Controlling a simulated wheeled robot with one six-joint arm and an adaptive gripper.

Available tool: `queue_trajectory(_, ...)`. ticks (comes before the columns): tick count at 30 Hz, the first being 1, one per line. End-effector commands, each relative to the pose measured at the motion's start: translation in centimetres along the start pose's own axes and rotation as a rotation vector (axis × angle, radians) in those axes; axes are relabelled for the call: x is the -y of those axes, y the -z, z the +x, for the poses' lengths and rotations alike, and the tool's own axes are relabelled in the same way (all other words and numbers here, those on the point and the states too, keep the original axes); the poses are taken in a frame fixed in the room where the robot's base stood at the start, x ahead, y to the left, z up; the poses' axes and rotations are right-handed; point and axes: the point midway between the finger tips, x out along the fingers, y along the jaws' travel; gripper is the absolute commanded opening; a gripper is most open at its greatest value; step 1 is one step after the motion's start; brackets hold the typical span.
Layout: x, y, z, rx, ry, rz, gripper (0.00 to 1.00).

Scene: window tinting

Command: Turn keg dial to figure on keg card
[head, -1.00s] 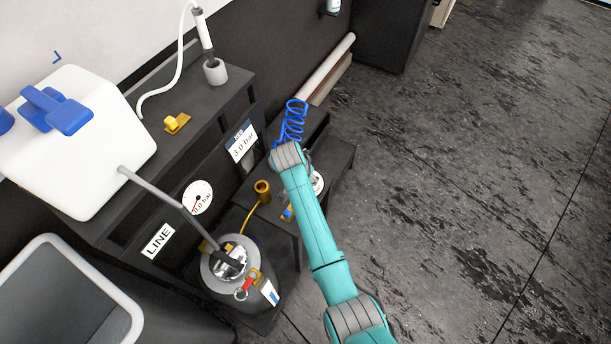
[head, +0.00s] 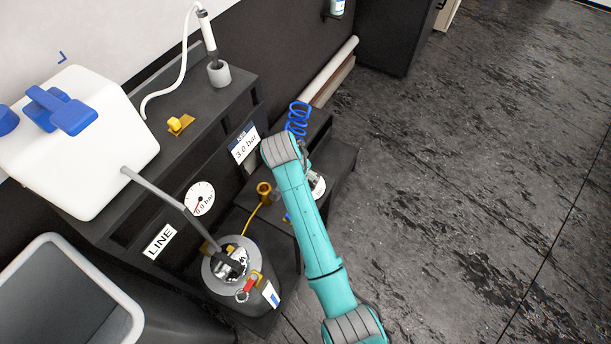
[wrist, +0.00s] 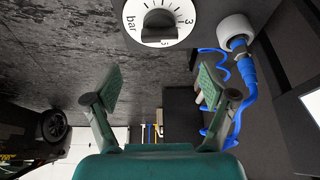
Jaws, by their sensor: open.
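The keg dial (wrist: 160,20) is a white disc with black marks, "3", "bar" and a dark knob, at the top of the wrist view. In the head view a white round part (head: 317,187), seemingly the dial, is partly hidden by my arm. The keg card (head: 245,146) reads 3.0 bar. My gripper (wrist: 158,88) is open and empty, its fingers apart and below the dial in the wrist view, not touching it. My arm hides the gripper in the head view. A round gauge (head: 201,199) reads 0.0 bar.
A grey keg (head: 233,262) with a red tag stands at the front, with a LINE label (head: 159,241) nearby. A blue coiled hose (head: 298,119) is close to my wrist; it also shows right of the gripper in the wrist view (wrist: 247,85). The floor at right is clear.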

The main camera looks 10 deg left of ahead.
Motion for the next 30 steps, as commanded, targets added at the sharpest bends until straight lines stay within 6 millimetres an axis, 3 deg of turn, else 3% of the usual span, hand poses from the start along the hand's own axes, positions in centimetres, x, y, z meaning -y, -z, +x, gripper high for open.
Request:
queue_trajectory(3,0.0,0.0,-1.8,-0.001,0.0,0.001,0.83)
queue_trajectory(9,0.0,0.0,-3.3,0.0,0.0,0.001,0.83)
queue_trajectory(26,0.0,0.0,-3.4,0.001,-0.001,0.0,0.83)
queue_trajectory(30,-0.9,-0.5,-2.4,-0.003,0.005,-0.007,0.83)
